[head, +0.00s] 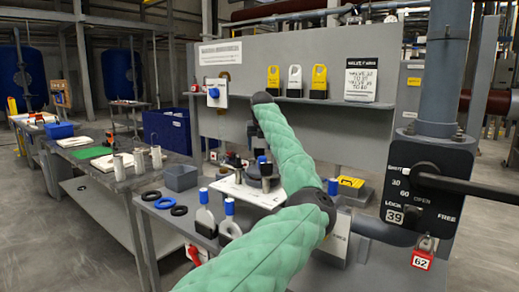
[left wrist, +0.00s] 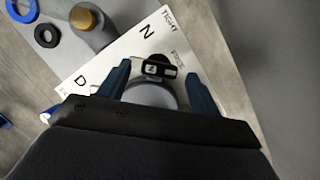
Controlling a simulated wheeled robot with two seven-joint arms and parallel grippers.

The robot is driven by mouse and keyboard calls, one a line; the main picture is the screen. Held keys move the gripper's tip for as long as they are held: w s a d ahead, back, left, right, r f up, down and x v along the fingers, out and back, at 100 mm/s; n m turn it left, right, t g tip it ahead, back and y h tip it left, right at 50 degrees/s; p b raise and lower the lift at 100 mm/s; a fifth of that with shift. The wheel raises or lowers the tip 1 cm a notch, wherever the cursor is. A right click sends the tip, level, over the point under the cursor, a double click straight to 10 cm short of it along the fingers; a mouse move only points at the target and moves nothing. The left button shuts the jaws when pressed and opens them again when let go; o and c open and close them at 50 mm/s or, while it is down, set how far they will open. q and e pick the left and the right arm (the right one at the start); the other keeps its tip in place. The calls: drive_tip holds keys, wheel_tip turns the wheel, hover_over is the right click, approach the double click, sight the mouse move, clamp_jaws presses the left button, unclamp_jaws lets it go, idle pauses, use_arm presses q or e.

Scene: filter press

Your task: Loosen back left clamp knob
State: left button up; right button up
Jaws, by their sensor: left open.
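A dark clamp knob (left wrist: 154,66) with a white-edged mark shows between my left fingertips in the left wrist view. It stands over a white plate (left wrist: 98,82) lettered D, N and TIGHT. My left gripper (left wrist: 156,74) is open, with one blue finger on each side of the knob; I cannot tell whether they touch it. A pale round part lies between the fingers, partly hidden by the gripper body. In the head view the press on its white plate (head: 243,191) is small and partly hidden by my green-sleeved left arm. My right gripper is not in view.
A brown-capped grey bottle (left wrist: 92,28) stands beside the plate. A grey panel with a shelf (head: 315,101) rises behind. A valve plate with a black lever (head: 470,187) stands at right.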

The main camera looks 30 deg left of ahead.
use_arm(q)
drive_tip(key=v, duration=0.6)
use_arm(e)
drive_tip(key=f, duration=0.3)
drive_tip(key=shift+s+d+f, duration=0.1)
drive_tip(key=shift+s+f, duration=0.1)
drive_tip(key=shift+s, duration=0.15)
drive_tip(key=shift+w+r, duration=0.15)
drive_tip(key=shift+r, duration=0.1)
